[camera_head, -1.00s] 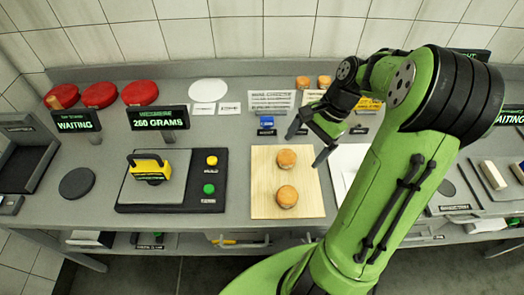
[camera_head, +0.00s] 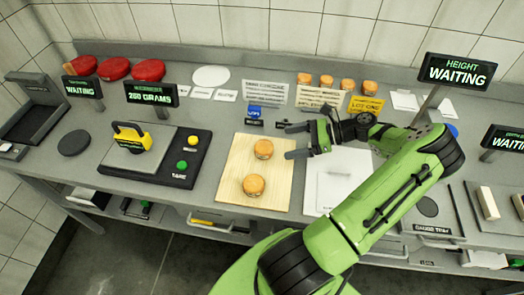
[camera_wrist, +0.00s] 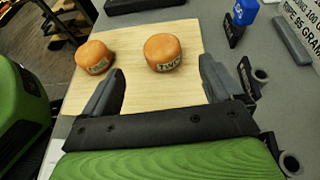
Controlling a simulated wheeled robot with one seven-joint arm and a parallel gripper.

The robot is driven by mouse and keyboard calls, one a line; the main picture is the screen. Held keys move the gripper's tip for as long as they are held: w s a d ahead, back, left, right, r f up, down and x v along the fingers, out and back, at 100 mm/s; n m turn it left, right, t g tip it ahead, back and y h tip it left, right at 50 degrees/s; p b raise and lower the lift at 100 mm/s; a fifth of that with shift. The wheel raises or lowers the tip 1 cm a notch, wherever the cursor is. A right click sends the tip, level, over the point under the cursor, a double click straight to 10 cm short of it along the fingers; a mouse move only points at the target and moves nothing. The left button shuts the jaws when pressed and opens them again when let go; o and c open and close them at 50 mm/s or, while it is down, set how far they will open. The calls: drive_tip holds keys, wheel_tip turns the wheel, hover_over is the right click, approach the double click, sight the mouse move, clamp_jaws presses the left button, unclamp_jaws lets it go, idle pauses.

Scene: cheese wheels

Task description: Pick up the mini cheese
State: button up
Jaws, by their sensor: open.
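Two small orange mini cheeses sit on a pale wooden board (camera_head: 232,170). In the head view the far cheese (camera_head: 263,149) is near the board's middle, and the near cheese (camera_head: 254,185) is closer to the front. My gripper (camera_head: 290,141) is open and empty at the board's right edge, its fingers pointing left toward the far cheese. In the wrist view, the right cheese (camera_wrist: 163,52), with dark lettering, sits ahead of the gap between my fingertips (camera_wrist: 161,70), not enclosed. The left cheese (camera_wrist: 95,57) lies beyond my left finger.
More small orange cheeses (camera_head: 326,81) stand at the back behind signs. A scale with a yellow-handled block (camera_head: 130,140) stands left of the board. Red wheels (camera_head: 148,70) are at the back left. A blue block (camera_head: 254,111) stands behind the board; a white panel (camera_head: 335,185) lies right.

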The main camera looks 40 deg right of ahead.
sight(270, 146)
drive_tip(key=b+x, duration=0.1)
drive_tip(key=x, duration=0.9)
drive_tip(key=shift+w+f+b, duration=0.1)
drive_tip(key=shift+f+b, duration=0.15)
drive_tip(key=shift+b, duration=0.1)
drive_tip(key=c, duration=1.1)
drive_tip(key=shift+r, duration=0.15)
wheel_tip(270, 146, up, 10)
drive_tip(key=p, duration=0.2)
drive_tip(key=shift+p, duration=0.35)
